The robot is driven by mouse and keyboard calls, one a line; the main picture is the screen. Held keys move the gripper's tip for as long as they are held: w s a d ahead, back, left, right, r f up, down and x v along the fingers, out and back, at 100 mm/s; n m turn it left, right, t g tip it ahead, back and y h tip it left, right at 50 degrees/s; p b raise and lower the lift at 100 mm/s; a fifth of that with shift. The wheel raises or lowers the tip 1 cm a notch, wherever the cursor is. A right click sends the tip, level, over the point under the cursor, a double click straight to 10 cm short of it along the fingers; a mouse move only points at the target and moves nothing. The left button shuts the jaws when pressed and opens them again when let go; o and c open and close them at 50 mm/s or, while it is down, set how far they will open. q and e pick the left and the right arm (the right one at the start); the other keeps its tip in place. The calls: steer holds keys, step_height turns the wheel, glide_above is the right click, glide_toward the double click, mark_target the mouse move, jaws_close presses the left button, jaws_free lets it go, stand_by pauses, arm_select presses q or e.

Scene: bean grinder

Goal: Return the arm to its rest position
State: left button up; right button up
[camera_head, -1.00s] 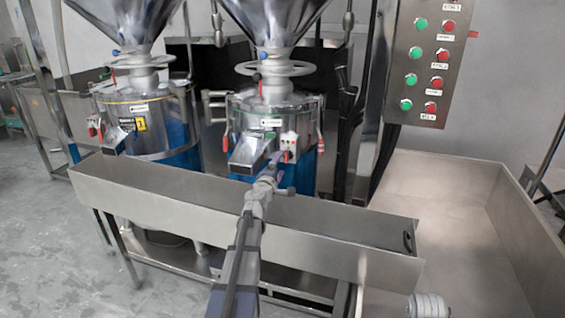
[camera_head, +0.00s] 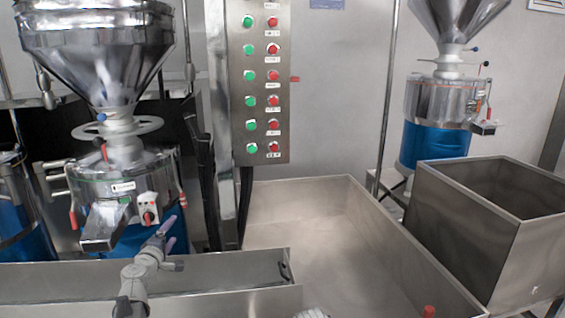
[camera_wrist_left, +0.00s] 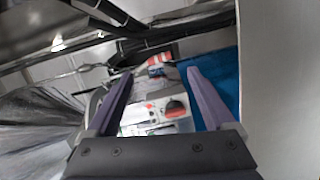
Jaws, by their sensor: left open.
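My left gripper (camera_head: 170,232) is in the head view, in front of the left grinder (camera_head: 120,195) and just right of its metal spout (camera_head: 103,228). My left arm comes up from the bottom edge over the long metal trough (camera_head: 225,270). In the left wrist view the two purple fingers (camera_wrist_left: 158,95) stand apart with nothing held. The small switch box (camera_head: 148,208) with a red knob is close above the gripper; it also shows between the fingers in the wrist view (camera_wrist_left: 165,112). Whether anything touches is unclear.
A control panel (camera_head: 237,80) with green and red buttons stands right of the grinder. A wide metal basin (camera_head: 320,225) lies below it. A second grinder (camera_head: 437,110) and an open metal bin (camera_head: 465,240) are at the right. Open air lies above the basin.

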arm_select(q)
steer(key=s+d+m+g+h+p, duration=0.2)
steer(key=s+d+m+g+p, duration=0.15)
steer(key=d, duration=0.65)
steer(key=s+d+m+g+h+p, duration=0.25)
steer(key=d+m+p, duration=0.2)
steer(key=d, duration=0.55)
steer(key=s+d+m+g+h+p, duration=0.25)
steer(key=s+d+m, duration=0.2)
steer(key=d, duration=0.55)
steer(key=s+d+m+g+y+p, duration=0.2)
steer(key=s+d+m+g+p, duration=0.3)
steer(key=s, duration=0.5)
steer(key=s+a+r+m+g+y+p, duration=0.1)
steer(key=s+g+y+p, duration=0.1)
steer(key=s, duration=0.4)
steer(key=s+a+r+m+g+y+p, duration=0.1)
steer(key=s+g+y+p, duration=0.1)
steer(key=s+y+p, duration=0.1)
steer(key=s+y, duration=0.1)
steer(key=s, duration=0.1)
steer(key=shift+s+a+r+p, duration=0.3)
steer(key=shift+s+a+p, duration=0.05)
steer(key=shift+a, duration=0.05)
arm_select(e)
step_height(320, 180, up, 23)
